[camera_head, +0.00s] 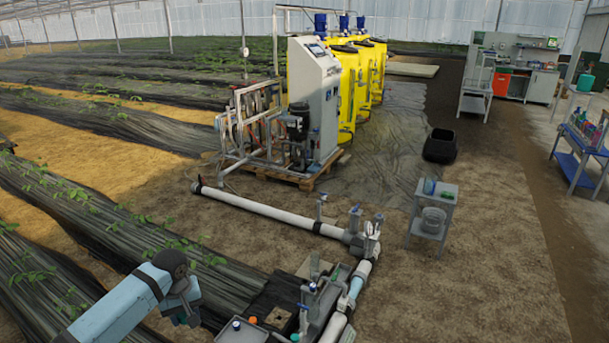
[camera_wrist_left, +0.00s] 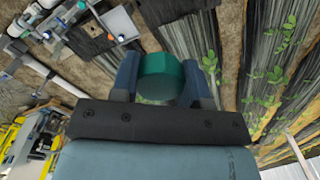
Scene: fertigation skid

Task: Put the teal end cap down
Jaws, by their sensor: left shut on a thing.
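The teal end cap (camera_wrist_left: 160,74) is a short round cap with a greener rim, and it sits between the two fingers of my left gripper (camera_wrist_left: 163,80) in the left wrist view. The fingers are shut on its sides. In the head view my left gripper (camera_head: 187,309) hangs at the lower left, above the dark plastic-covered crop row. The cap cannot be made out there. My right gripper does not show in either view.
A grey tray (camera_head: 240,331) with small parts lies right of my gripper, beside a pipe assembly with valves (camera_head: 312,298). A long white pipe (camera_head: 275,211) runs behind. A small grey stand (camera_head: 446,190) and a black crate (camera_head: 441,146) stand farther right. Bare soil lies between.

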